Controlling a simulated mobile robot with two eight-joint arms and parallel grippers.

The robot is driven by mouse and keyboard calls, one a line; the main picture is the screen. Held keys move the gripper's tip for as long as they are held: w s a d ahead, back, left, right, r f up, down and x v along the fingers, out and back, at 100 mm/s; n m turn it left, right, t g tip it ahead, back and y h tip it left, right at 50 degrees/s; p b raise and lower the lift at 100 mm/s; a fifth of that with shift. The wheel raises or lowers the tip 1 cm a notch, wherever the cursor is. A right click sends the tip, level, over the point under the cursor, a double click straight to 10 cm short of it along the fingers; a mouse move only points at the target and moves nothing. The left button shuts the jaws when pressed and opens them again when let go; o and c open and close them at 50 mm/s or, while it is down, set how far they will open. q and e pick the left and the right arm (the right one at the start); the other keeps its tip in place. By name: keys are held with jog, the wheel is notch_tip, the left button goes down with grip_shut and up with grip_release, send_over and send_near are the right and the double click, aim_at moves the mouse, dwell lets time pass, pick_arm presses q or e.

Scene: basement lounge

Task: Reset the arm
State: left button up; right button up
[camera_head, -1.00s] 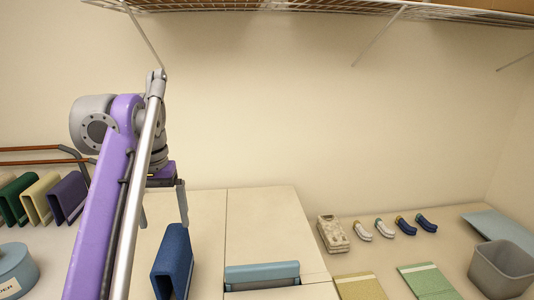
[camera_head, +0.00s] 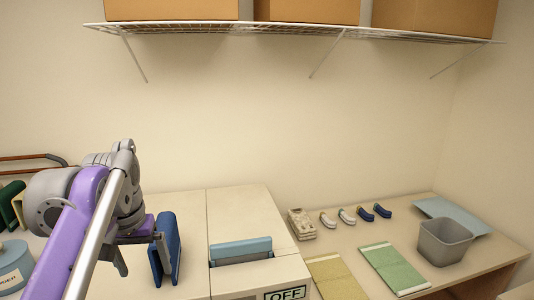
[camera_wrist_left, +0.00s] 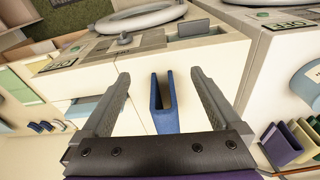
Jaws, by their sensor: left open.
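My left arm enters the head view from the left, with purple and grey links. Its left gripper (camera_head: 142,250) is open, low over the white machine tops. A dark blue upright folded piece (camera_head: 170,245) stands right beside its fingers. In the left wrist view, the open gripper (camera_wrist_left: 160,76) has both fingers apart, with the blue piece (camera_wrist_left: 163,122) showing between them, a gap visible on each side. Whether it lies fully between the fingers in depth, I cannot tell. My right gripper is not in view.
A wire shelf (camera_head: 300,33) with cardboard boxes (camera_head: 305,10) hangs above. Right of the machine top (camera_head: 240,205), the table holds a grey bin (camera_head: 445,243), green cloth (camera_head: 392,268), yellow cloth (camera_head: 333,280) and several small blue and white items. A blue round container (camera_head: 14,268) stands left.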

pick_arm(q)
jog(key=s+d+f+t, duration=0.1)
jog(key=s+d+f, duration=0.1)
jog(key=s+f, duration=0.3)
jog(key=s+d+f+m+t, duration=0.1)
jog(key=s+f, duration=0.4)
jog(key=f, duration=0.7)
jog(key=s+d+f+t, duration=0.2)
jog(key=s+d+f, duration=0.2)
jog(key=f, duration=0.5)
jog(key=shift+s+m, duration=0.4)
jog(key=shift+s, duration=0.35)
jog(key=shift+o, duration=0.2)
